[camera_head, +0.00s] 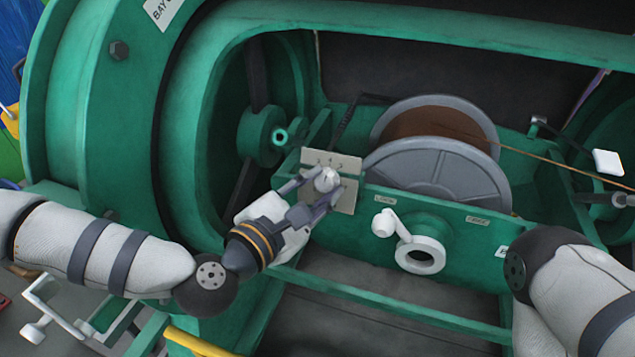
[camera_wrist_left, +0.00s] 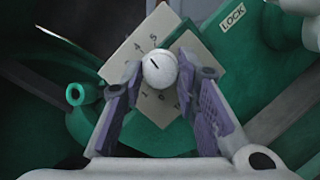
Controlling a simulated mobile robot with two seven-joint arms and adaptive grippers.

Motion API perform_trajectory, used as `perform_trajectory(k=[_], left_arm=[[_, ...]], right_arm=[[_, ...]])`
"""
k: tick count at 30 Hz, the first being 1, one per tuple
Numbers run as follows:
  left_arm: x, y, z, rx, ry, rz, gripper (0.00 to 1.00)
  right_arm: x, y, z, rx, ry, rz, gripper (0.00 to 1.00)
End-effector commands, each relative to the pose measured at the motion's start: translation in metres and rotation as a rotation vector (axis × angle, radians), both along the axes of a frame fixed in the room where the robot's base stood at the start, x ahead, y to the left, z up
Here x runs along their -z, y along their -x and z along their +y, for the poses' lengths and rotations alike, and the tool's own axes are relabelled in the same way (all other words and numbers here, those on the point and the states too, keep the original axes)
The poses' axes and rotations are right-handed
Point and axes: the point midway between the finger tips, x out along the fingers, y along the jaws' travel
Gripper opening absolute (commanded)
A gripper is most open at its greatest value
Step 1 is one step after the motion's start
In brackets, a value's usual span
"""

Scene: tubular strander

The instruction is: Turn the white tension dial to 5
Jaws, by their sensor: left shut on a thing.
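The white tension dial (camera_head: 326,179) is a round knob on a pale numbered plate (camera_head: 345,197) fixed to the green cradle. In the left wrist view the dial (camera_wrist_left: 160,70) shows a short black mark at its upper left. The digits 4 and 5 can be read on the plate (camera_wrist_left: 122,58) above and left of the dial; the digits below it are small and partly hidden. The mark points roughly toward the 4 side, but I cannot tell its exact setting. My left gripper (camera_head: 318,188) has its fingers on both sides of the dial and is shut on it. My right gripper is out of view.
A grey spool (camera_head: 440,175) with brown wire sits behind and right of the plate. A white crank (camera_head: 420,255) with a knob sticks out to the right of my left gripper. Green machine walls (camera_head: 115,150) stand close on the left. A yellow rail (camera_head: 195,343) runs below.

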Motion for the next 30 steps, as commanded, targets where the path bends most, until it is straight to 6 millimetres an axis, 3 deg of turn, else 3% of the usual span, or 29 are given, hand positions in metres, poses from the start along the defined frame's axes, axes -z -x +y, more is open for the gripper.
perform_trajectory(k=[15,30], left_arm=[[-0.004,-0.001,0.001,0.099,-0.314,-0.105,0.00],[-0.002,-0.001,0.001,0.121,-0.384,-0.123,0.00]], right_arm=[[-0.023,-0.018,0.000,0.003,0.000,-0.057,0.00],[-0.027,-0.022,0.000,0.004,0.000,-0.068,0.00]])
